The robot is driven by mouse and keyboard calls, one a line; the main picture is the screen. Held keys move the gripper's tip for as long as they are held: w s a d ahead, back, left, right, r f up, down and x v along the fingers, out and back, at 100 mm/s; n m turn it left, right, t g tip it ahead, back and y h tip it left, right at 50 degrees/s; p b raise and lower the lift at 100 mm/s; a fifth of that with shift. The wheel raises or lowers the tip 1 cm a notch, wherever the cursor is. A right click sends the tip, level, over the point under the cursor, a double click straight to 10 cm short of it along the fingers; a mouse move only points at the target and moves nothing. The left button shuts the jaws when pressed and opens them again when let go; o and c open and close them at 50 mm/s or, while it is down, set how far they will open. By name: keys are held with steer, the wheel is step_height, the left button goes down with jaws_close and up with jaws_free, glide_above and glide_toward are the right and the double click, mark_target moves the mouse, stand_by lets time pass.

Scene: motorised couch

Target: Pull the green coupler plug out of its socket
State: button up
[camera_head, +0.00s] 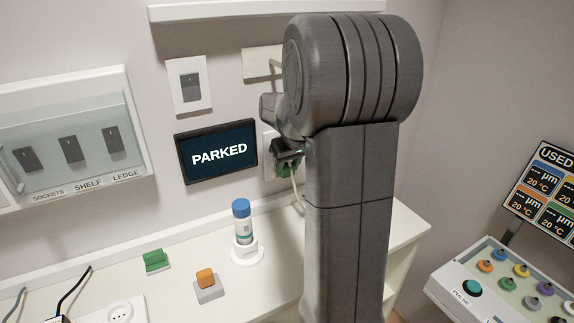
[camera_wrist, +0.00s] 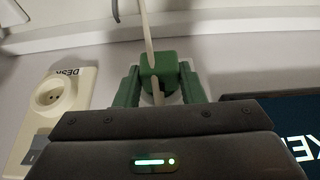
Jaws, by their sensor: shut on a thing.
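The green coupler plug (camera_wrist: 160,72) shows in the middle of the wrist view, with a pale cable running up from it in the picture. My gripper (camera_wrist: 160,88) has a finger on each side of the plug and is shut on it. A pale round surface, likely its socket, shows partly behind the plug; whether the plug is seated or apart from it I cannot tell. In the head view my gripper (camera_head: 287,160) is at the wall beside the PARKED screen, with a bit of green at its tip. My arm hides most of that area.
The PARKED screen (camera_head: 217,152) is just left of my gripper. A DESK socket plate (camera_wrist: 55,100) shows in the wrist view. On the ledge below stand a blue-capped bottle (camera_head: 242,222), an orange button (camera_head: 206,280) and a green block (camera_head: 155,261). A knob console (camera_head: 500,285) is at right.

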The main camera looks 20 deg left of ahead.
steer(key=shift+s+d, duration=0.55)
steer(key=shift+d, duration=0.1)
steer(key=shift+s+d, duration=0.1)
steer(key=shift+s+d+b, duration=0.35)
steer(key=shift+s+d, duration=0.1)
steer(key=shift+d, duration=0.05)
steer(key=shift+r, duration=0.1)
steer(key=p+v, duration=0.4)
steer(key=v, duration=0.3)
steer(key=shift+r+p, duration=0.15)
steer(key=shift+p, duration=0.15)
steer(key=shift+s+d, duration=0.1)
